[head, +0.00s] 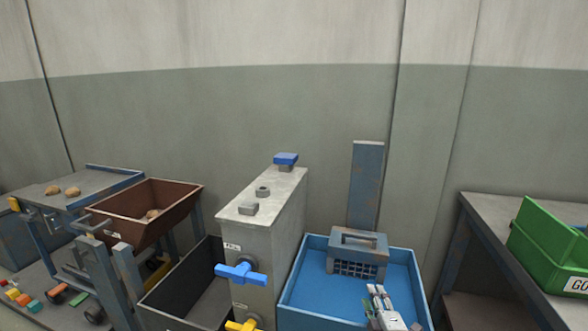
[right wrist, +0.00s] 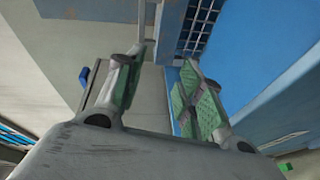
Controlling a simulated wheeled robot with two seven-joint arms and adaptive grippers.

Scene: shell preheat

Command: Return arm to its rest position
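My right gripper (head: 379,294) is over the right part of the blue tub (head: 314,306) in the head view, in front of the grey-blue basket (head: 359,252) with a barred front. In the right wrist view the two green-padded fingers of the right gripper (right wrist: 158,92) stand apart with nothing between them. The basket's bars (right wrist: 197,27) show beyond the fingers there. My left gripper is not in the head view.
A grey cabinet (head: 262,215) with a blue valve handle (head: 241,272) and a yellow handle (head: 243,325) stands left of the tub. A brown tilted hopper (head: 130,220) is further left. A green bin (head: 548,245) sits on the right bench (head: 490,215).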

